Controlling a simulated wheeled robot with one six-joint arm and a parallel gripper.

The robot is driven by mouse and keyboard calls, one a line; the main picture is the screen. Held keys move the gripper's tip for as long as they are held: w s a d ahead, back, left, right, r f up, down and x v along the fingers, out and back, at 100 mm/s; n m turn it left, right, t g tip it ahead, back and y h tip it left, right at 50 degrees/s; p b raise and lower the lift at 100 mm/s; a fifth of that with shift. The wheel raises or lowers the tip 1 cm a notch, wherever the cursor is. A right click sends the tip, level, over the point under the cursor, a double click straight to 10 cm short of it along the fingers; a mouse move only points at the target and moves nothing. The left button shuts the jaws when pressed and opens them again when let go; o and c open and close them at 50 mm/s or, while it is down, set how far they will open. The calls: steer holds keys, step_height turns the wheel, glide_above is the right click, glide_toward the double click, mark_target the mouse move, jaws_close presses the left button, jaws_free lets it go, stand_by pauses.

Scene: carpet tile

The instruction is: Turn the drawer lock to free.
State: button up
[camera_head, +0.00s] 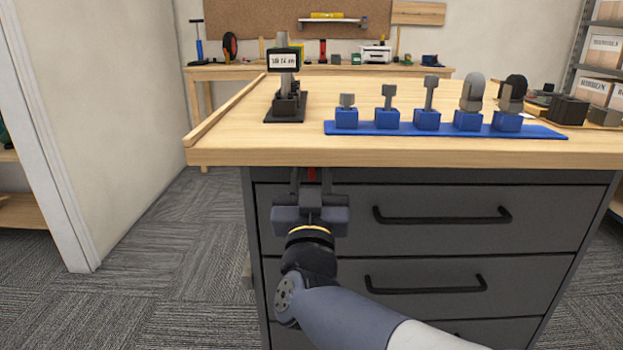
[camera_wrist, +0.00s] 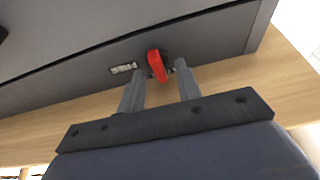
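The drawer lock shows as a red knob (camera_wrist: 156,66) on the grey front of the drawer cabinet in the wrist view. Its long side stands roughly across the drawer's top edge. A small white label (camera_wrist: 123,68) sits to its left; its lettering looks like FREE, upside down. My gripper (camera_wrist: 161,70) is open, one finger on each side of the knob, with visible gaps. In the head view my gripper (camera_head: 311,174) is just under the tabletop edge at the top drawer's left end, and only a bit of red shows between its fingers.
The wooden tabletop (camera_head: 230,150) overhangs right above my gripper. Black drawer handles (camera_head: 442,216) stick out to the right. A blue strip (camera_head: 545,131) with several blocks and a dark stand (camera_head: 285,105) with a display are on top. Carpet at left is clear.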

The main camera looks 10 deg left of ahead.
jaws_close()
stand_by(0.4)
steer(key=shift+m+h, duration=0.4)
steer(key=shift+m, duration=0.3)
steer(key=m+h, duration=0.2)
steer(key=m, duration=0.2)
steer(key=shift+a+b, duration=0.1)
steer(key=shift+b, duration=0.2)
steer(key=shift+m+h, duration=1.3)
steer(key=shift+m, duration=1.3)
jaws_free()
